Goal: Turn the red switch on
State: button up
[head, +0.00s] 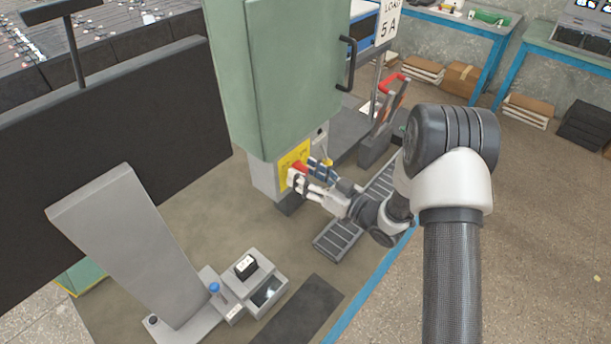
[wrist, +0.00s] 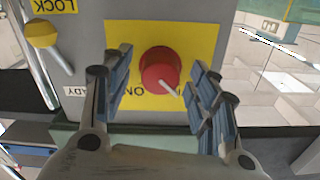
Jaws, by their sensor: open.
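The red switch (wrist: 160,68) is a round red knob with a pale pointer, mounted on a yellow plate (wrist: 188,34) on a grey box. The pointer slants toward the lower right in the wrist view, and the letters "ON" show at the plate's lower left. In the head view the red switch (head: 299,168) is partly covered by my fingers. My gripper (wrist: 160,88) is open, with one blue-padded finger on each side of the knob. Gaps show between both fingers and the knob. It also shows in the head view (head: 300,178), in front of the plate.
A yellow ball-ended lever (wrist: 43,34) beside a "LOCK" label sits left of the plate in the wrist view. In the head view a green cabinet (head: 290,75) stands above the grey box, and a red-handled lever stand (head: 385,115) is to the right. A roller track (head: 355,220) lies below my gripper.

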jog(key=shift+a, duration=0.1)
jog(key=shift+c, duration=0.3)
jog(key=c, duration=1)
jog(key=shift+m, duration=0.4)
jog(key=m+p, duration=0.2)
jog(key=m, duration=0.1)
jog(key=shift+m, duration=0.4)
jog(key=m+p, duration=0.2)
jog(key=m, duration=0.2)
jog(key=shift+m, duration=0.3)
jog(key=m+p, duration=0.2)
jog(key=m, duration=0.2)
jog(key=m+p, duration=0.1)
jog(key=m, duration=0.3)
jog(key=shift+m, duration=0.3)
jog(key=shift+f, duration=0.1)
